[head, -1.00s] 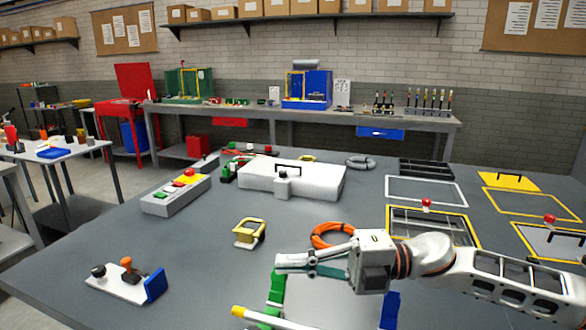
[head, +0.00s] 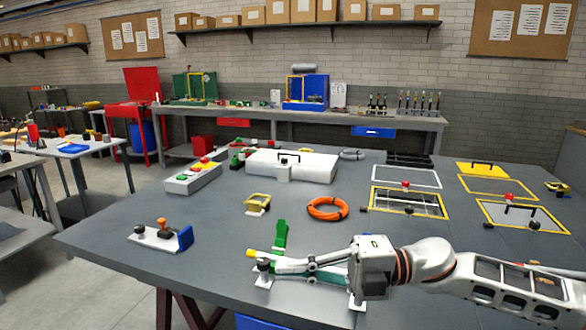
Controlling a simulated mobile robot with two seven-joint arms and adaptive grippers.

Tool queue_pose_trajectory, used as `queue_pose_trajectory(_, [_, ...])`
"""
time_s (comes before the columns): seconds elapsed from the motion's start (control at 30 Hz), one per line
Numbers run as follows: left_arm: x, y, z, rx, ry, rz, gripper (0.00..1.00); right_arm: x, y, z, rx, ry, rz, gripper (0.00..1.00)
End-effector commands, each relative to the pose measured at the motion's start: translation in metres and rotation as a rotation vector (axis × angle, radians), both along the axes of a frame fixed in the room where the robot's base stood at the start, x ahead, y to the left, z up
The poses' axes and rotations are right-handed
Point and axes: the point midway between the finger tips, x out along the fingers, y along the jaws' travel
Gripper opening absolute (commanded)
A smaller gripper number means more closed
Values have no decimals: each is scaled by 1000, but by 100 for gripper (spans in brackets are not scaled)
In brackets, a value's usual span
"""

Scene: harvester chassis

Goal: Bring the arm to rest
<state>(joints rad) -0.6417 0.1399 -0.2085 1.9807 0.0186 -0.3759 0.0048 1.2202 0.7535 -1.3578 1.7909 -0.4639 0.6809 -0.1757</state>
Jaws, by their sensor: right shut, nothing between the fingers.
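My right arm (head: 430,263) comes in from the right, low over the front of the grey worktable (head: 110,222). Its right gripper (head: 264,266) points left with the fingers shut and nothing between them. It appears just in front of a green piece (head: 280,234) and a yellow-tipped piece (head: 251,253), which it partly hides. I cannot tell how high it is above the tabletop. My left gripper is not in view.
An orange ring (head: 327,208) and a yellow clamp-like part (head: 257,203) lie behind the gripper. A small white plate with knobs (head: 150,238) is at left. A white box (head: 320,165) stands farther back. Yellow-edged frames (head: 410,203) are at right. The table's front-left surface is mostly clear.

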Motion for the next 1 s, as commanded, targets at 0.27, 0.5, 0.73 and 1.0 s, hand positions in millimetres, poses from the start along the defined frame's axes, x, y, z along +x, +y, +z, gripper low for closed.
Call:
queue_pose_trajectory(0.27, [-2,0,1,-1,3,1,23,-5,21,-13,100,106,-46,0])
queue_pose_trajectory(0.5, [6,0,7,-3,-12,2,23,-5,36,-31,231,268,-144,0])
queue_pose_trajectory(0.73, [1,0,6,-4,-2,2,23,6,32,-66,382,503,-320,0])
queue_pose_trajectory(1.0, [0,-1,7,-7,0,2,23,15,-5,-142,509,810,-592,0])
